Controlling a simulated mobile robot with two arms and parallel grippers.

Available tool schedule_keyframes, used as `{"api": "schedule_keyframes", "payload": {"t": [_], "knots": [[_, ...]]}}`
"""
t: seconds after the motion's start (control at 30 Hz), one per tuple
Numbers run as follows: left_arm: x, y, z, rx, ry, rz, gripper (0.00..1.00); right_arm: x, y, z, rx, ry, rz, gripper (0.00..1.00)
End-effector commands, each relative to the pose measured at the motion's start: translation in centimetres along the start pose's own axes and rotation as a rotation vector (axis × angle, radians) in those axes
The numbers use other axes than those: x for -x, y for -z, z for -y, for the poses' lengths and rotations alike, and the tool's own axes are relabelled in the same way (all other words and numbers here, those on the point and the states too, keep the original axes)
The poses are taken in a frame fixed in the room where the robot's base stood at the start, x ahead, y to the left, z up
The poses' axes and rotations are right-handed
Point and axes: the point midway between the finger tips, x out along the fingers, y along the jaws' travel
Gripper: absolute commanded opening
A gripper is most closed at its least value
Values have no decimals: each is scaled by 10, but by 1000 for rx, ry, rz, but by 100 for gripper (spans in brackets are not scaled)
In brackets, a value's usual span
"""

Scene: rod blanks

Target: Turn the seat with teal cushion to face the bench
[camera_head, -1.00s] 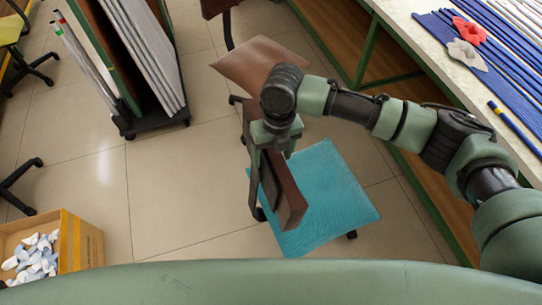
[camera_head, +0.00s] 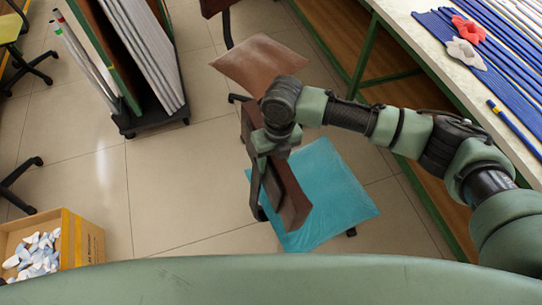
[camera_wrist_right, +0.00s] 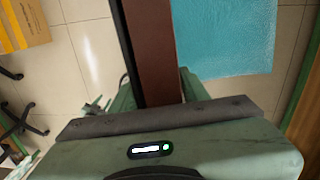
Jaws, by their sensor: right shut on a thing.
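The seat with the teal cushion (camera_head: 335,195) stands on the floor below me, left of the bench (camera_head: 408,22). Its brown backrest (camera_head: 292,203) is on the cushion's left side, so the cushion lies between backrest and bench. My right gripper (camera_head: 270,150) is shut on the upper edge of the backrest; my wrist partly hides this grip. In the right wrist view the backrest (camera_wrist_right: 152,50) runs between the fingers, with the teal cushion (camera_wrist_right: 225,35) to its right. My left gripper is not in view.
Another brown seat (camera_head: 260,65) stands just behind the teal one. A rack of panels (camera_head: 140,50) stands at the upper left. A carton (camera_head: 82,240) of pale pieces is at the lower left. Blue rods (camera_head: 510,75) lie on the bench. Floor left of the seat is clear.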

Motion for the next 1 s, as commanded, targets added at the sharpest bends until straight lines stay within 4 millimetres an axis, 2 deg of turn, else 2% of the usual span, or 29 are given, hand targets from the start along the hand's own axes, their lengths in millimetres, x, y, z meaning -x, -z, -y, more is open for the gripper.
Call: {"api": "schedule_keyframes", "payload": {"t": [0.03, 0.13, 0.43, 0.47, 0.5, 0.53, 0.87, 1.0], "knots": [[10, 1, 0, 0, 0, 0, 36, 4, 10, 1, 47, 1, -8, 0], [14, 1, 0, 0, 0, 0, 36, 3, 22, 3, 111, 0, -12, 0], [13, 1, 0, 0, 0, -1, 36, 1, 24, 3, 131, 0, -12, 0], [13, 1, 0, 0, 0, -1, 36, 1, 24, 3, 131, 0, -12, 51], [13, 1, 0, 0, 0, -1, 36, 1, 24, 3, 131, 0, -12, 62], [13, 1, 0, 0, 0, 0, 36, 1, 24, 3, 130, 0, -12, 67], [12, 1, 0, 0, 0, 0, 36, 2, 24, 3, 130, 0, -11, 67], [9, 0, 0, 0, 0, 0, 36, 16, 22, 3, 129, 0, -8, 67]]}}
